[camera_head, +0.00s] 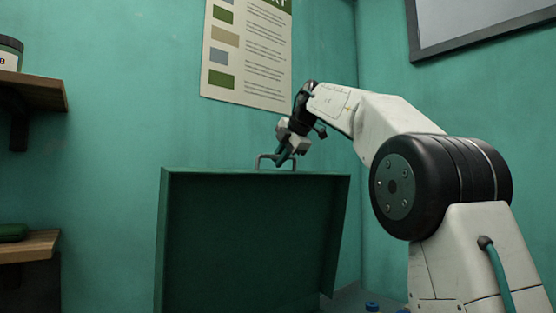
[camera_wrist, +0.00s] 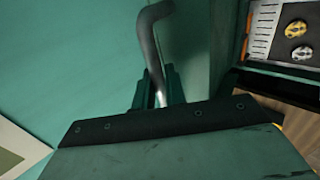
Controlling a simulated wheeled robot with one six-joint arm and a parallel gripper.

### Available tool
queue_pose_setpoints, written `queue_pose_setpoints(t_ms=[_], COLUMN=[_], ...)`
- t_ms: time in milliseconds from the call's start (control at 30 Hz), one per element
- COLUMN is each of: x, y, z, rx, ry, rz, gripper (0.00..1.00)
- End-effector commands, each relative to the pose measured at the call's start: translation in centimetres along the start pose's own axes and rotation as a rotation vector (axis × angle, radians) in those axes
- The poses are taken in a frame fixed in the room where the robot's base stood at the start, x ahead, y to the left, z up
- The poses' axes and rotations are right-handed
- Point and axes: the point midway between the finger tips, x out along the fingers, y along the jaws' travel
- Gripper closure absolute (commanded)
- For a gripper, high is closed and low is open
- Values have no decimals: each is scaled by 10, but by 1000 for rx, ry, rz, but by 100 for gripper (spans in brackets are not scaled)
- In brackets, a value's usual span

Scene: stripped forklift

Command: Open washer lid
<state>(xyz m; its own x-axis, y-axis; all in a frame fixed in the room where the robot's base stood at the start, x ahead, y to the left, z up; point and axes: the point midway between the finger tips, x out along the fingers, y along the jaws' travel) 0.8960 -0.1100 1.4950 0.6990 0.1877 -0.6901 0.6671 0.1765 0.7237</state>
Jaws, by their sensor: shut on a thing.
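The washer lid (camera_head: 245,240) is a dark green panel with side rims, standing raised in front of me in the head view. A grey bent handle (camera_head: 262,160) sticks up from its top edge. My gripper (camera_head: 284,158) reaches down to this handle from the upper right and is shut on it. In the wrist view the grey handle bar (camera_wrist: 151,45) runs down between the dark teal fingers of my gripper (camera_wrist: 157,88). The washer's body is hidden below the lid in the head view.
A teal wall stands close behind the lid, with a paper poster (camera_head: 246,50) on it. Wooden shelves (camera_head: 35,93) are at the left. A dark-framed panel (camera_head: 480,22) hangs at the upper right. Small blue items (camera_head: 372,306) lie at the bottom, right of the lid.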

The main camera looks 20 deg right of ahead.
Motion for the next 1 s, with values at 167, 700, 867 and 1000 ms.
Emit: queue_pose_setpoints(t_ms=[167,700,867,1000], x=[2,-3,-29,-53], y=[1,3,3,2], z=[-1,-7,-6,-4], rx=[-4,-9,-8,-7], ry=[-5,0,-2,-4], rz=[-1,2,4,3], gripper=[100,70,70,70])
